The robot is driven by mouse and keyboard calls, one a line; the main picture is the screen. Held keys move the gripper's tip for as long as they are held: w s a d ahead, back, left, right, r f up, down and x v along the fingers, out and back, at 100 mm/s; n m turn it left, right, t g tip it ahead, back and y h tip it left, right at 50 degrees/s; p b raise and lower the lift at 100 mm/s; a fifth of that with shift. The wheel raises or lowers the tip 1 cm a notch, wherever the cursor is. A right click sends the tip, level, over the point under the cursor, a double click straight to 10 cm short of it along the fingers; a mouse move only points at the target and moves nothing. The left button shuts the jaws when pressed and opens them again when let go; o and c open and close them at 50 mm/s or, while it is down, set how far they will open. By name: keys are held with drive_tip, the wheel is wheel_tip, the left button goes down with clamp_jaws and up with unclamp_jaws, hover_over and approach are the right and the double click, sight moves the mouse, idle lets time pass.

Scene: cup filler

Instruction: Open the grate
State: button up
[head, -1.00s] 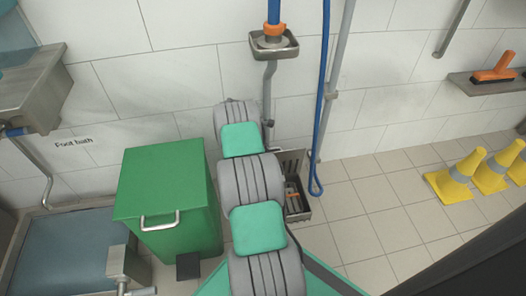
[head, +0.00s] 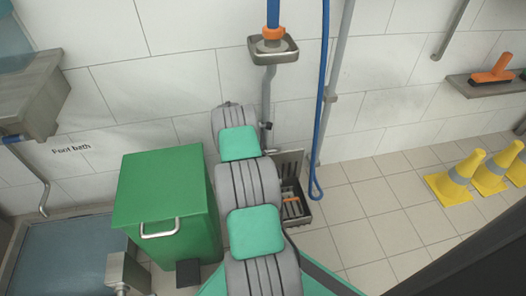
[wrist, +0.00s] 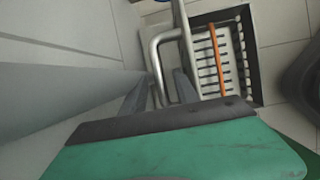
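The slotted metal grate (head: 291,211) lies low by the wall in a dark-rimmed basin, partly hidden behind my arm. In the wrist view the grate (wrist: 234,62) shows light slots and an orange bar (wrist: 217,60) across it. A bent metal tube, seemingly a handle (wrist: 155,50), stands at its left side. My gripper (wrist: 161,88) has two grey fingers apart, with the tube's lower part appearing between them. I cannot tell whether either finger touches the tube. My gripper is hidden behind my arm in the head view.
A green bin (head: 165,203) stands close left of my arm. A blue hose (head: 320,120) and a grey pipe (head: 331,95) hang by the wall at right. Yellow cones (head: 457,179) stand farther right. Tiled floor between is clear.

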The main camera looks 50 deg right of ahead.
drive_tip(key=shift+r, duration=0.4)
drive_tip(key=p+v, duration=0.3)
drive_tip(key=v, duration=0.4)
